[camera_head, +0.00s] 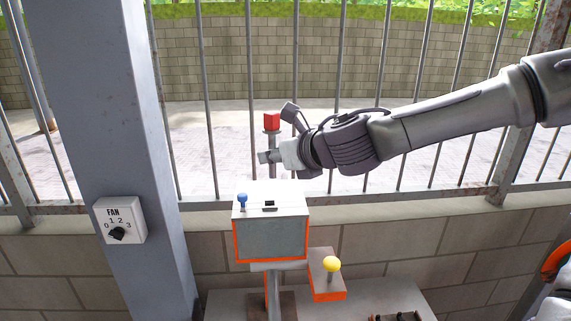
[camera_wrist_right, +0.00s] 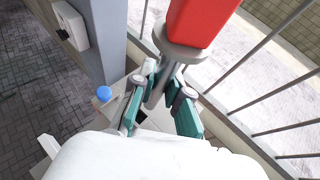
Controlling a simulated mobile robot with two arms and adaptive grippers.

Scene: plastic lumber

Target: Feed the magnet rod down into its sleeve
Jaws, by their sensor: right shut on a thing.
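The magnet rod (camera_head: 271,121) has a red block on top, a round grey collar and a grey shaft. My right gripper (camera_head: 268,156) is shut on the shaft below the collar and holds it roughly upright above the box. In the right wrist view, the red block (camera_wrist_right: 198,18) is at the top, and the teal-padded fingers (camera_wrist_right: 160,88) are on either side of the shaft. The box (camera_head: 270,240) has a white top, grey front and orange edges. A dark opening (camera_head: 269,203), apparently the sleeve mouth, is in its top. The rod's lower end is not clearly visible. My left gripper is out of view.
A blue knob (camera_head: 242,200) stands on the box's left side. A yellow knob (camera_head: 332,265) sits on a lower orange-edged block. A FAN dial (camera_head: 119,220) is on the grey post (camera_head: 100,120). Metal railing bars stand close behind the arm.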

